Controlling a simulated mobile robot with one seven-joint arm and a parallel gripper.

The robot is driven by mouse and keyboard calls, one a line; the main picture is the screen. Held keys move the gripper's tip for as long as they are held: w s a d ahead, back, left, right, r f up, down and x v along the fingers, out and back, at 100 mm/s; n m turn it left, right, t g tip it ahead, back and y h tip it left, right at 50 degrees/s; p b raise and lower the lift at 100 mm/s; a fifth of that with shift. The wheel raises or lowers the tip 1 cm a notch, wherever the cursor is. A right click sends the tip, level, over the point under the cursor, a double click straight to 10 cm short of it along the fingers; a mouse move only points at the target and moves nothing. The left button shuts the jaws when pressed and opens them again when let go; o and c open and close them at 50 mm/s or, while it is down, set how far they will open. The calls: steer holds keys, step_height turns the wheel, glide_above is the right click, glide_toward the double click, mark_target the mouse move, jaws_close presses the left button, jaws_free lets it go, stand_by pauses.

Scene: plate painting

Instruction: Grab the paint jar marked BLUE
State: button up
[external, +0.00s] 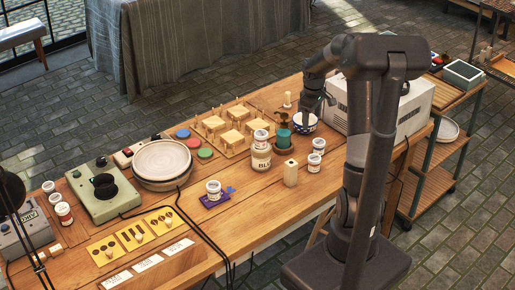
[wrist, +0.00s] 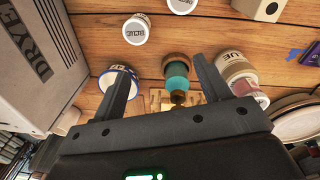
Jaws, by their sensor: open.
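The cream paint jar with a partly visible BLUE label (external: 261,161) stands upright on the wooden table, left of a teal pump bottle. In the wrist view, the jar (wrist: 236,68) is right of my right finger, its label partly showing as "UE". A smaller jar (external: 260,138) appears on or just behind its top. My gripper (wrist: 162,66) is open and empty, with the teal bottle (wrist: 177,76) in view between its fingers. In the external view, my gripper (external: 313,104) hangs above the blue-rimmed bowl, right of the BLUE jar; its fingers are hard to make out there.
The blue-rimmed bowl (external: 305,123) and a white dryer box (external: 405,108) are close to my arm. A jar marked BLACK (wrist: 136,30) and a wooden block (external: 290,173) stand near the front. A round plate turntable (external: 162,160) is further left.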

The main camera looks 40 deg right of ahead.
glide_above(319, 141)
steer(key=shift+g+y, duration=0.3)
steer(key=f, duration=0.6)
steer(key=shift+a, duration=0.3)
steer(key=f, duration=1)
steer(key=shift+s+d+f, duration=0.15)
steer(key=shift+d+f, duration=0.05)
steer(key=shift+f, duration=0.15)
steer(key=shift+c, duration=0.2)
steer(key=c, duration=1.1)
